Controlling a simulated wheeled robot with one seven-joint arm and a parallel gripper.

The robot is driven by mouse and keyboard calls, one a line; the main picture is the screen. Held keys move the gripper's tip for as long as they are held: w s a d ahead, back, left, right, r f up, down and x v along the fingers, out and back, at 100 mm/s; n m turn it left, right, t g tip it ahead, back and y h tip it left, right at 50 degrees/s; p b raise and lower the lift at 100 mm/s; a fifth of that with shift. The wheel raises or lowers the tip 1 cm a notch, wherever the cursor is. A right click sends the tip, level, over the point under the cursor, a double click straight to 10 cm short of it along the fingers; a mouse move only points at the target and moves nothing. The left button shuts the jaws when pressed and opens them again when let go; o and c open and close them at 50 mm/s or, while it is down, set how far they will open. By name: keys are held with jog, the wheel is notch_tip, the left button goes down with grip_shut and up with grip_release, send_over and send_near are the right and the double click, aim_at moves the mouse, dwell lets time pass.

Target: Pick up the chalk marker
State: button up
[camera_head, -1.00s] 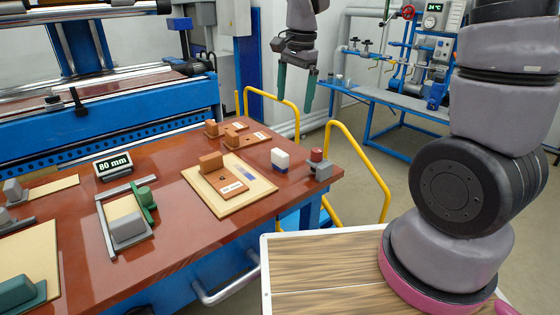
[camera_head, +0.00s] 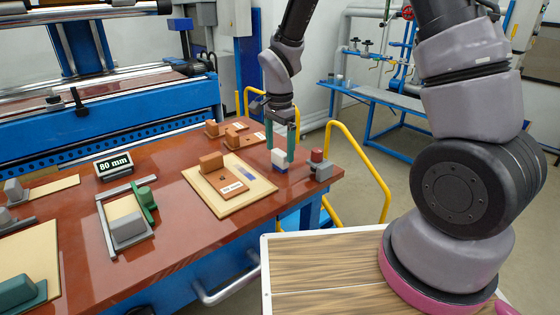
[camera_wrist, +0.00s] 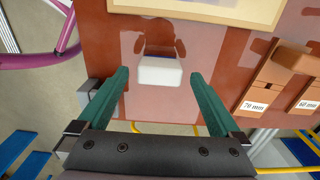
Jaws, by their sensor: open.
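The chalk marker appears to be the small white block with a blue lower part (camera_head: 280,164), standing on the red-brown table near its right end. In the wrist view its white top (camera_wrist: 160,71) shows between the finger ends. My gripper (camera_head: 281,143) points down at the marker, its two green fingers apart. In the wrist view the open fingers (camera_wrist: 158,76) lie left and right of the white block, with space on both sides. I cannot tell whether the fingertips reach below its top. Nothing is held.
A grey block with a red top (camera_head: 319,168) stands close by on the right, at the table edge. A cream board (camera_head: 240,204) with a brown block lies to the left. Brown labelled blocks (camera_head: 237,138) sit behind. A yellow rail (camera_head: 360,160) stands beyond the table end.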

aim_at(280, 152)
jog(key=shift+f, duration=1.35)
jog(key=c, duration=1.5)
notch_tip(280, 152, up, 10)
jog(key=shift+r, duration=0.1)
jog(key=o, duration=0.7)
jog(key=c, duration=0.4)
